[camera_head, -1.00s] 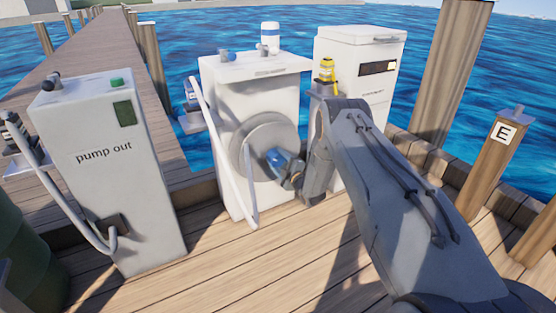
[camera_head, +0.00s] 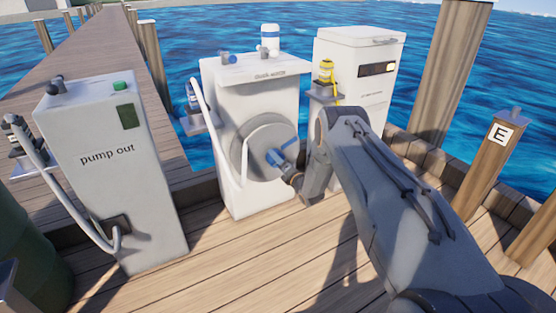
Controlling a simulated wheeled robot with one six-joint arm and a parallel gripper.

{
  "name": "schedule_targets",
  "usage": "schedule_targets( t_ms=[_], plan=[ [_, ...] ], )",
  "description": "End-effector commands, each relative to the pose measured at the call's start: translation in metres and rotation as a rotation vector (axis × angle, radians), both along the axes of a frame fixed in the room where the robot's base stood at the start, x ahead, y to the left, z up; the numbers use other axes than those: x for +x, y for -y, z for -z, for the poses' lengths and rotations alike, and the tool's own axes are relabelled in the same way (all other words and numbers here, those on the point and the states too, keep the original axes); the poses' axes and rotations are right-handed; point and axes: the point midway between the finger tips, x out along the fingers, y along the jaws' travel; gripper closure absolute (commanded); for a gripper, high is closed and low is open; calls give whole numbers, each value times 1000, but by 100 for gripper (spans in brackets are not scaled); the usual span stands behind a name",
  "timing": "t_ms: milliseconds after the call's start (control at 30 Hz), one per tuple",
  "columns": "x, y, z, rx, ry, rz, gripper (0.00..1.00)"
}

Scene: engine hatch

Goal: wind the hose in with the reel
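The reel (camera_head: 250,150) is a round grey-white disc on the front of the middle white cabinet (camera_head: 227,90). A blue part (camera_head: 279,157), which looks like its crank, shows at the right of the disc. The white hose (camera_head: 222,137) runs from the cabinet's left side down in a narrow loop across the front and up to the reel. The loop's bottom hangs near the cabinet's lower front. My gripper (camera_head: 289,170) is at the right side of the reel, close against the blue part. My arm and the small size hide whether its fingers are closed on it.
A "pump out" cabinet (camera_head: 130,185) with its own hose stands at left. Another white cabinet (camera_head: 355,50) with a yellow nozzle (camera_head: 327,70) stands behind my arm. A post marked E (camera_head: 490,150) is at right. Dock planks in front are open.

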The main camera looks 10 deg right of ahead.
Motion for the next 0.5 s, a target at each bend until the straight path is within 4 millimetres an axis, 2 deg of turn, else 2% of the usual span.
schedule_targets(
  t_ms=[500],
  plan=[
    [-2, 0, 0, -466, 149, 2, 67]
  ],
)
